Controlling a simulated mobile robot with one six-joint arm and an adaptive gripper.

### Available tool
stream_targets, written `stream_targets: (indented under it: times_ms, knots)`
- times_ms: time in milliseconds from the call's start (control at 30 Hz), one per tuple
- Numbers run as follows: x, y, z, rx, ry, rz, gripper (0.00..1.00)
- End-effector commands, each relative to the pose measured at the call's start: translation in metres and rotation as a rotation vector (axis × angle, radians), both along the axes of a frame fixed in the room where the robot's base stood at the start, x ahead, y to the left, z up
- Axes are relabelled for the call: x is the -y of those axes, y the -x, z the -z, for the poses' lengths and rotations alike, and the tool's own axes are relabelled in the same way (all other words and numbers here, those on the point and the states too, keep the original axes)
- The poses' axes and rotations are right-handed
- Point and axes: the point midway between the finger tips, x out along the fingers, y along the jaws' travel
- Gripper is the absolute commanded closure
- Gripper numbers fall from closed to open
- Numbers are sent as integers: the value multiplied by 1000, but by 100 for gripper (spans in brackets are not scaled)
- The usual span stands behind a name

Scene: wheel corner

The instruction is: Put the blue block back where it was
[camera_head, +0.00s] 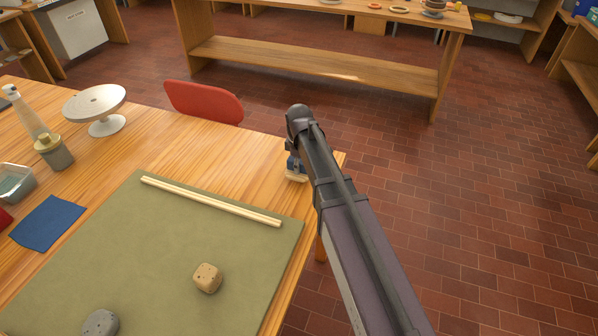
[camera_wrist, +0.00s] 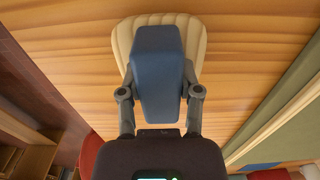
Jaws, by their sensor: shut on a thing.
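The blue block (camera_wrist: 160,70) is between the two fingers of my gripper (camera_wrist: 160,95) in the wrist view, and the fingers are shut on its sides. Behind the block is a cream, ribbed, shell-like dish (camera_wrist: 122,45) on the wooden table; the block hides its middle. I cannot tell whether the block touches the dish or is held above it. In the head view my gripper (camera_head: 294,163) is low over the table's far right corner, largely hidden by my arm, and a bit of the cream dish (camera_head: 297,179) shows under it.
A green mat (camera_head: 150,260) holds two pale sticks (camera_head: 210,202), a beige cube (camera_head: 207,278) and a grey lump (camera_head: 101,323). A white turntable (camera_head: 95,103), a bottle (camera_head: 28,115), a jar (camera_head: 53,152) and a blue cloth (camera_head: 47,222) are at left. A red chair (camera_head: 203,102) stands behind.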

Motion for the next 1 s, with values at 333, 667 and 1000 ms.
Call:
stream_targets:
  times_ms: [333,667,1000]
  knots:
    - [0,0,16,0,0,-1,93]
    - [-1,0,18,0,0,-1,93]
    - [0,0,18,0,0,-1,21]
